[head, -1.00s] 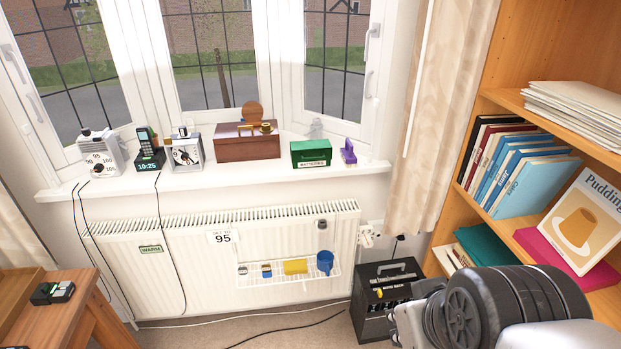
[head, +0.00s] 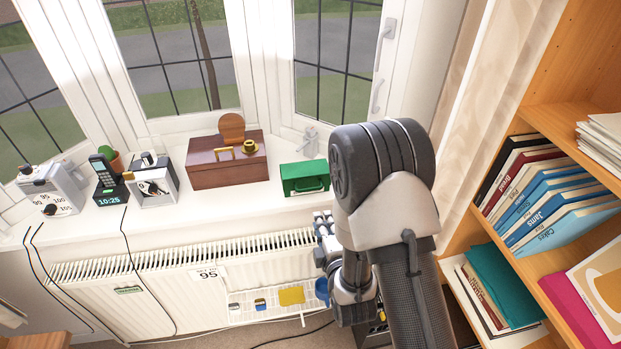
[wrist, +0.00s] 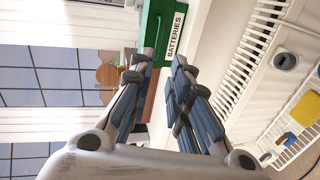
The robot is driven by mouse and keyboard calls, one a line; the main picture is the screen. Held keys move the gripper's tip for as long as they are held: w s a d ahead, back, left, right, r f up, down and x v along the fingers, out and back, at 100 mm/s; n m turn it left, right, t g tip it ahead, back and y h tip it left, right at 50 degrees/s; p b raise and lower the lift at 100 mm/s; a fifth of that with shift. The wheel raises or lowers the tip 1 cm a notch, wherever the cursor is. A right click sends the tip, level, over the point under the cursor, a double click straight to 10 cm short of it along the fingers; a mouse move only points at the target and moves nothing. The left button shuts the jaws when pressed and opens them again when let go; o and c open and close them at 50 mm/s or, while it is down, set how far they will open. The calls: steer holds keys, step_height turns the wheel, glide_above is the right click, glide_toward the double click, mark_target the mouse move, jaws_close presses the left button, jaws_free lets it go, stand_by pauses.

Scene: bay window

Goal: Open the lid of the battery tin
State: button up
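The green battery tin (head: 304,178) stands on the window sill with its lid down. A light handle shows on its front. In the wrist view the tin (wrist: 152,22) lies just past my fingertips, with its white "BATTERIES" label facing the camera. My gripper (wrist: 161,66) has its two fingers apart with nothing between them. In the head view my gripper (head: 323,240) is in front of the radiator, below and a little right of the tin, and does not appear to touch it. My arm hides the sill to the right of the tin.
A brown wooden box (head: 228,166) stands left of the tin, with a clock phone (head: 110,185) and white devices farther left. The radiator (head: 160,290) below carries a wire rack with a yellow sponge (head: 291,296). A bookshelf (head: 560,125) stands at the right.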

steer(key=b, duration=0.2)
glide_toward(310, 189)
steer(key=shift+n, duration=0.3)
steer(key=x, duration=1)
steer(key=shift+a+f, duration=0.1)
steer(key=shift+f, duration=0.15)
jaws_close()
